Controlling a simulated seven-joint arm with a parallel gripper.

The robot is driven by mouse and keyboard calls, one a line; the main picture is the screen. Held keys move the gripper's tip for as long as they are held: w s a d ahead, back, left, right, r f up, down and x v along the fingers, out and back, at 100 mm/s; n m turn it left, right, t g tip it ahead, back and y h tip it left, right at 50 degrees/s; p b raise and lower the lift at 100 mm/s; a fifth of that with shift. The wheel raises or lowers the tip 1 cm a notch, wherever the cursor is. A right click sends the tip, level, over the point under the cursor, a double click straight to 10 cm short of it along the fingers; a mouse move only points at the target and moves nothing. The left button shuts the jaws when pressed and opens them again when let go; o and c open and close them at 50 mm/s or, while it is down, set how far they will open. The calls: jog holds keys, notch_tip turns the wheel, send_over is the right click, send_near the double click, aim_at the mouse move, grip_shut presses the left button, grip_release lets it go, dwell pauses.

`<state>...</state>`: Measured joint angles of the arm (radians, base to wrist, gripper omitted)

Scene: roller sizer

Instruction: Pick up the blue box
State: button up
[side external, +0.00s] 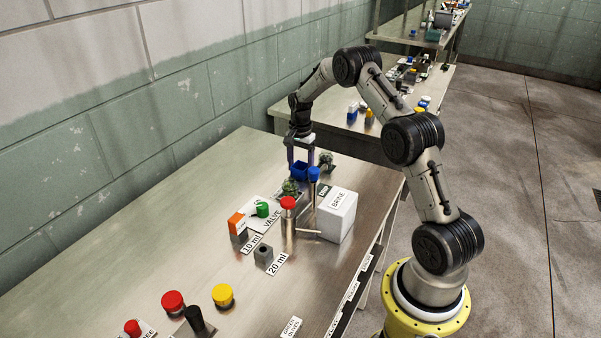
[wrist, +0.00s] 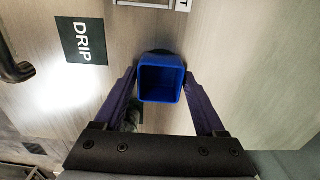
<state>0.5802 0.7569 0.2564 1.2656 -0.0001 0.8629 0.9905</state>
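The blue box (side external: 300,171) is a small open-topped container near the far end of the metal table, just below my gripper (side external: 301,162). In the wrist view, the blue box (wrist: 160,80) is centred between the tips of my gripper (wrist: 160,76), and I look down into its empty inside. My fingers are apart, one on each side of the box and very close to its walls. Contact is not clearly visible. The box's underside is hidden.
A blue-capped post (side external: 314,174), a red-capped cylinder (side external: 288,204) and a white box (side external: 337,215) stand close by. A DRIP label (wrist: 84,41) lies beside the box. Green valve parts (side external: 263,209) and an orange block (side external: 237,223) are nearer.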

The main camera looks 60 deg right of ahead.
jog(key=c, duration=0.9)
jog(key=shift+c, duration=0.3)
jog(key=shift+r, duration=0.1)
